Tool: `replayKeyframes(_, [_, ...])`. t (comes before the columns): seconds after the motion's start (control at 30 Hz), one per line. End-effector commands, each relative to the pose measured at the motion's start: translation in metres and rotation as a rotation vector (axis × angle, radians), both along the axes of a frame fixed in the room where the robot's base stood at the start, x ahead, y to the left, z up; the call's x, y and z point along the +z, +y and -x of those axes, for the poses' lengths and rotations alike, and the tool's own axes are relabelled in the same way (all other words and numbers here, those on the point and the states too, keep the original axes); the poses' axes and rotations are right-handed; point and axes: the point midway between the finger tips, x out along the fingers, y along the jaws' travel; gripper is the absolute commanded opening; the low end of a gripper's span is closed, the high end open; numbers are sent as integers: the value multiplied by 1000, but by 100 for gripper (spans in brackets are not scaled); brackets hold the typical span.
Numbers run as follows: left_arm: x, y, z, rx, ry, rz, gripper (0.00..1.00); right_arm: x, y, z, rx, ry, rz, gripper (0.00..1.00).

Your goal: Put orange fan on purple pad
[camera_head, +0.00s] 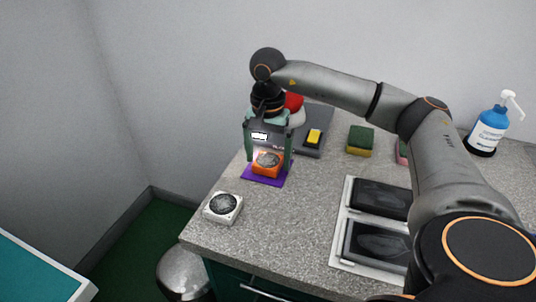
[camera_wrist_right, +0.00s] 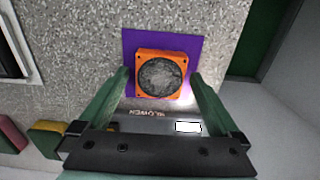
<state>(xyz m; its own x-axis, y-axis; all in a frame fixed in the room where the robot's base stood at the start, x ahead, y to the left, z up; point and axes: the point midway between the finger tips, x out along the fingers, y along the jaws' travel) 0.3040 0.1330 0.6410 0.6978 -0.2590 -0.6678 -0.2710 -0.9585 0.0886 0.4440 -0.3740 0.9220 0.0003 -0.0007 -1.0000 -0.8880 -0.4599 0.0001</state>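The orange fan (camera_head: 268,163) sits on the purple pad (camera_head: 262,180) near the left end of the counter in the head view. In the right wrist view the orange fan (camera_wrist_right: 161,75) lies flat within the purple pad (camera_wrist_right: 131,42). My right gripper (camera_head: 268,160) is above and around the fan, its green fingers spread apart. In the wrist view my right gripper (camera_wrist_right: 158,76) shows a gap between each finger and the fan, so it is open. My left gripper is not in view.
A white fan (camera_head: 222,207) stands nearer the counter's front edge. A grey device with a yellow button (camera_head: 314,136), a green-yellow sponge (camera_head: 360,141) and a blue pump bottle (camera_head: 489,128) stand behind and to the right. A white tray (camera_head: 339,233) holds dark panels.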

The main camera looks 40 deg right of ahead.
Motion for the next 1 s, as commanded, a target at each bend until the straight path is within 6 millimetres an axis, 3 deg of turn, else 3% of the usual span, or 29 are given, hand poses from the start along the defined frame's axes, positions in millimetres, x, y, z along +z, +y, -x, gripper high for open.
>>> replayKeyframes(0.37, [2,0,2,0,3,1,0,11,0,0,0,-1,0,100])
replayKeyframes(0.8, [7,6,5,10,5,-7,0,100,1,-1,1,-2,-1,100])
replayKeyframes(1.0, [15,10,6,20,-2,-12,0,123,0,0,0,-1,0,100])
